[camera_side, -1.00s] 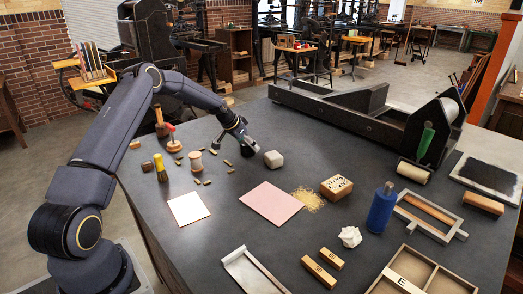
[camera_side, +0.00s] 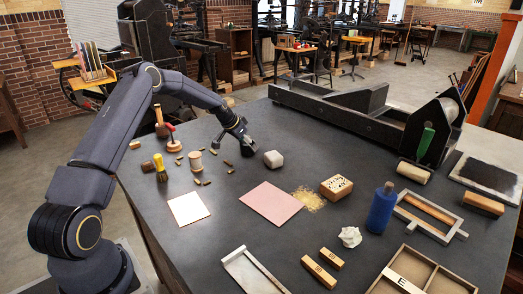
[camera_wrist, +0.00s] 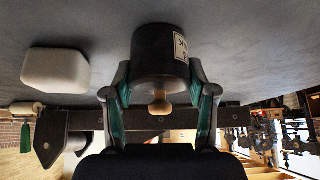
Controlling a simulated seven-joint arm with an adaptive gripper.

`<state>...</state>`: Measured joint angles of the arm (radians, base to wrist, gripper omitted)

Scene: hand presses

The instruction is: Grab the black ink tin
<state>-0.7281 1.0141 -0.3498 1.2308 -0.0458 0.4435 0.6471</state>
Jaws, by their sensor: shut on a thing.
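The black ink tin (camera_wrist: 155,52) is a dark cylinder with a white label, partly in view, in the wrist view. A wooden knob shows at its lid end. My gripper (camera_wrist: 160,82) has one finger on each side of the tin and is shut on it. In the side view my gripper (camera_side: 232,144) is low at the back left of the dark table. There the tin is hard to tell from the dark fingers, and I cannot tell if it touches the table.
A pale rounded block (camera_side: 273,159) sits just right of my gripper, also in the wrist view (camera_wrist: 56,70). Several small brass pieces and a wooden spool (camera_side: 195,161) lie to the left. The long black press bed (camera_side: 350,120) stands behind. A pink sheet (camera_side: 270,204) lies in front.

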